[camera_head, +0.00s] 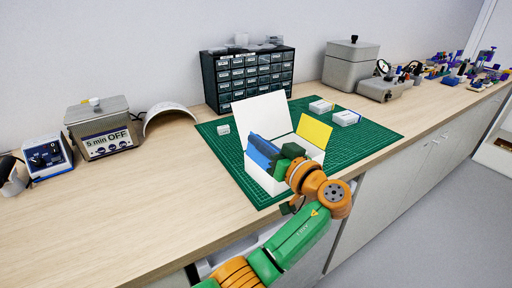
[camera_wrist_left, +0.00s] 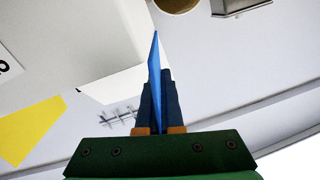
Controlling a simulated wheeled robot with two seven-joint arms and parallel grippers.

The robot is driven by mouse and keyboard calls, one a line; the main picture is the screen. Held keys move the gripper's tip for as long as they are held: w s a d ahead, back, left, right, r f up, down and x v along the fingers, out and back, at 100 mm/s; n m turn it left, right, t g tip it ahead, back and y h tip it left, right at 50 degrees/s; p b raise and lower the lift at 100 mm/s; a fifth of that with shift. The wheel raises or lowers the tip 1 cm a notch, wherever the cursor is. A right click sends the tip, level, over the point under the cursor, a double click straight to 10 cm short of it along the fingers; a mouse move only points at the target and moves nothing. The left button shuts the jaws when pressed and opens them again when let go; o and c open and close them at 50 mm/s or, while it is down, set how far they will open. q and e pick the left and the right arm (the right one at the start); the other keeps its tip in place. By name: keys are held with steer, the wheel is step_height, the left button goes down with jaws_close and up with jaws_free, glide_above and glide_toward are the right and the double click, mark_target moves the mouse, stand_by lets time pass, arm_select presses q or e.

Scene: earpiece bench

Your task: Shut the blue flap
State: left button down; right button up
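A white open box (camera_head: 259,178) stands on the green mat, its large white lid (camera_head: 262,112) raised at the back. The blue flap (camera_head: 262,148) stands up on the box's left side, tilted. The yellow flap (camera_head: 314,131) stands out on the right side and also shows in the left wrist view (camera_wrist_left: 28,130). My left gripper (camera_head: 277,163) is over the box, at the blue flap. In the left wrist view the blue flap (camera_wrist_left: 154,65) is edge-on between my close-set dark fingers, which look shut on it. My right gripper is not in view.
The green cutting mat (camera_head: 365,132) holds small white boxes (camera_head: 346,118) behind and right. A drawer cabinet (camera_head: 248,77) stands at the back. The bench front left is clear.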

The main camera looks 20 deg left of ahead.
arm_select(q)
steer(key=shift+w+d+f+m+b, duration=0.2)
steer(key=shift+w+m+b, duration=0.1)
steer(key=shift+m, duration=0.45)
steer(key=shift+w+d+f+m+b, duration=0.15)
steer(key=shift+w+m+b, duration=0.1)
steer(key=shift+m, duration=0.5)
steer(key=c, duration=1.1)
jaws_free()
steer(key=shift+o, duration=0.2)
steer(key=b+v, duration=0.1)
steer(key=v, duration=0.5)
steer(key=shift+d+r, duration=0.1)
steer(key=shift+d, duration=0.1)
steer(key=shift+s+d, duration=0.25)
steer(key=shift+d, duration=0.05)
